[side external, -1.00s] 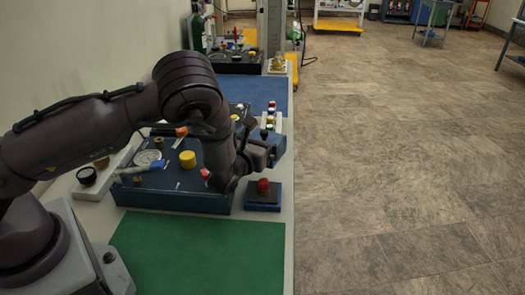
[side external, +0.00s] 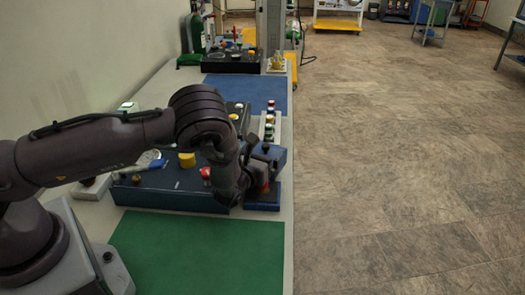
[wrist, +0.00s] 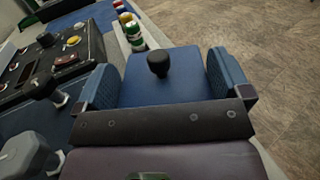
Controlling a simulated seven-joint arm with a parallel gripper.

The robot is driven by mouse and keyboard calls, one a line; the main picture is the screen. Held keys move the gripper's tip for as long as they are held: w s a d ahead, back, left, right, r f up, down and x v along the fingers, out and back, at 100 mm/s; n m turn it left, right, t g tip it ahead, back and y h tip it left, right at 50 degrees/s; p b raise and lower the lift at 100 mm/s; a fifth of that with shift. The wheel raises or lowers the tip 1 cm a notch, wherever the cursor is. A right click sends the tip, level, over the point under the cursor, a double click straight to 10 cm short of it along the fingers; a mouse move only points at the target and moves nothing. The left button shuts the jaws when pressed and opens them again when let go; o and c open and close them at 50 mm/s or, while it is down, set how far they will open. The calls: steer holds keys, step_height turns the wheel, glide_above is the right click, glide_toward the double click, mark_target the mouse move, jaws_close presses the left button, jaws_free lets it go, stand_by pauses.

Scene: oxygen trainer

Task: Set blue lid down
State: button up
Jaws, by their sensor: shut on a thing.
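The blue lid (wrist: 165,88) shows from above in the wrist view, with a black knob (wrist: 158,63) on its top. My gripper (wrist: 162,80) is shut on it, with one blue-padded finger at each side. In the side view the lid (side external: 276,158) is at the end of my arm, close to the blue base (side external: 266,206) at the table's right edge. A red-orange part (side external: 262,190) of the base shows partly behind my wrist. The lid's underside is hidden, so I cannot tell whether it touches anything.
A dark blue panel box (side external: 160,195) with knobs and a yellow cap (side external: 187,160) stands left of the base. Several small coloured-top bottles (wrist: 130,30) stand in a pale rack beyond the lid. A green mat (side external: 195,245) in front is clear.

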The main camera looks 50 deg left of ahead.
steer(key=o, duration=0.5)
steer(key=shift+f, duration=0.25)
steer(key=shift+r, duration=0.25)
steer(key=s, duration=0.1)
steer(key=s+d+r, duration=0.1)
steer(key=s, duration=0.1)
steer(key=s+d, duration=0.1)
steer(key=s, duration=0.1)
steer(key=shift+d+r, duration=0.1)
steer(key=shift+r, duration=0.1)
steer(key=r, duration=0.6)
steer(key=shift+w+r, duration=0.2)
steer(key=shift+r, duration=0.1)
